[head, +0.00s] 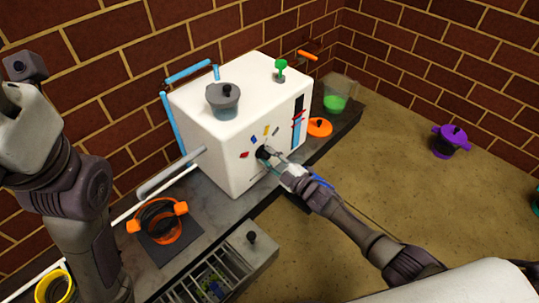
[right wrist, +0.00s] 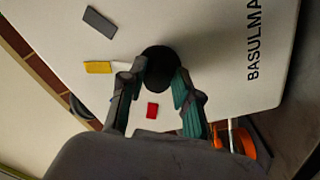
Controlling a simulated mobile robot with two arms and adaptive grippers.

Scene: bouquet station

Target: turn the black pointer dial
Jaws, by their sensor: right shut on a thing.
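The black pointer dial (head: 263,152) sits on the front face of the white machine (head: 205,135). In the right wrist view the dial (right wrist: 160,62) is a dark round knob between my two fingertips. My right gripper (head: 272,156) reaches the front face from the lower right, and its fingers close on the dial from both sides; it also shows in the right wrist view (right wrist: 160,80). Small grey, yellow and red marks surround the dial, with the red mark (right wrist: 152,111) just below it. The pointer's direction is hard to tell. My left arm stands at the left; its fingers are not seen.
A grey lidded pot (head: 223,97) and a green funnel-like piece (head: 280,68) stand on the machine. An orange-rimmed pot (head: 160,230) is left of it, an open slatted drawer (head: 262,262) below. A purple pot (head: 449,141) stands at the right on open floor.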

